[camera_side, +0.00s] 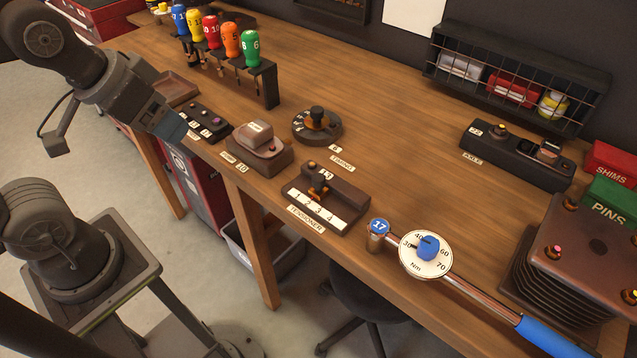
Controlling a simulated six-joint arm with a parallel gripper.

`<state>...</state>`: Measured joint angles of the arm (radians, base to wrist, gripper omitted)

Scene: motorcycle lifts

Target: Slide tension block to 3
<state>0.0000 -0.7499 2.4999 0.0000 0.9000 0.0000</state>
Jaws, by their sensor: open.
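The tensioner (352,198) is a dark block-shaped fixture near the front edge of the bench, with a white strip (313,208) numbered 1 to 4 and a "TENSIONER" label. A small brass-coloured and dark tension block (316,188) sits on it behind the strip, towards the low-number end, around 1 to 2; I cannot tell its exact position. A tag reading 12 stands behind it. My gripper (170,124) is at the left, above the bench's front edge, well away from the tensioner. It is open and empty; its fingertips are hard to make out.
A lidded block (261,150) and a round timing dial (317,124) stand left of and behind the tensioner. A small switch box (203,123) is by my gripper. A torque wrench (470,284) lies to the right. Numbered screwdrivers (212,32) stand behind.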

